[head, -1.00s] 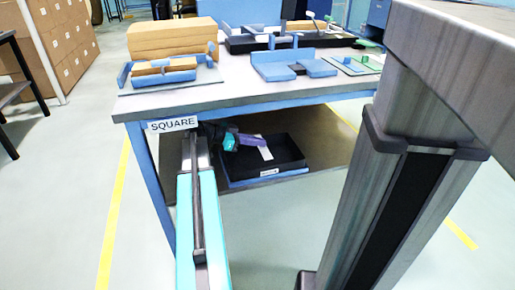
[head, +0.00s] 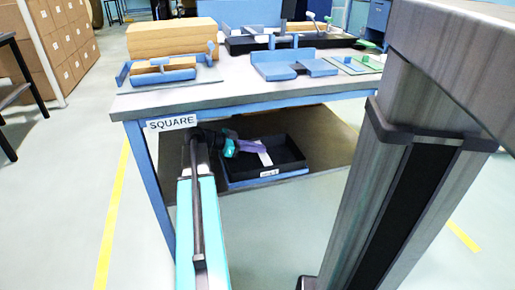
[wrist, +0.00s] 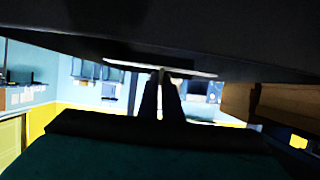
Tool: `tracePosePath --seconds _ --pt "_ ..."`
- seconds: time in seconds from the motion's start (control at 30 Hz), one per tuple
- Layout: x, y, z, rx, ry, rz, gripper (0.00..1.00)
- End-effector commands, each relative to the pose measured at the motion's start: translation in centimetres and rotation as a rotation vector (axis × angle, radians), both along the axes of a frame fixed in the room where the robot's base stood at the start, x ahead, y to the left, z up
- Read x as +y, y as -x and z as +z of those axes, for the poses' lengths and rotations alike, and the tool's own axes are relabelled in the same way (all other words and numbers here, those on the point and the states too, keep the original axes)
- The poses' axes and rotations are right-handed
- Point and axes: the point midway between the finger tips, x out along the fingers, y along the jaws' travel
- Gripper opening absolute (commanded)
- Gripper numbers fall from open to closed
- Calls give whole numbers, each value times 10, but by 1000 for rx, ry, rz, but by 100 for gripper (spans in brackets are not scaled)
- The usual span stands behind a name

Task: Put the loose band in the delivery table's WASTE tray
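The SQUARE-labelled table (head: 240,101) has a lower shelf with a black tray (head: 292,160) on a blue base. The tray's small front label is too small to read. My arm reaches under the tabletop. My gripper (head: 262,147), with purple fingers, is over the tray's left and middle part. A pale strip, seemingly the loose band (head: 265,158), lies at its fingertips, hanging down toward the tray floor; I cannot tell whether it touches it. In the wrist view the two dark fingers (wrist: 161,78) are close together, with the pale band (wrist: 195,73) across their tips.
The tabletop is close above my gripper. It carries blue holders (head: 295,66), stacked brown boards (head: 170,40) and a black tray at the back. A grey post (head: 385,190) stands at the right. Cartons (head: 62,45) stand at far left. The floor between is clear.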

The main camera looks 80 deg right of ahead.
Motion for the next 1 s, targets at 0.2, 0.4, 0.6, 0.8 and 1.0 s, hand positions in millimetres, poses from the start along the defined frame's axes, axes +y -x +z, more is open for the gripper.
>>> tracePosePath --seconds 0.2,0.4,0.6,0.8,1.0 --pt "0 0 -3 0 0 0 0" --pt "0 0 -3 0 0 0 24" --pt "0 0 -3 0 0 0 24" --pt "0 0 0 0 0 0 24" --pt "0 0 12 0 0 0 24"
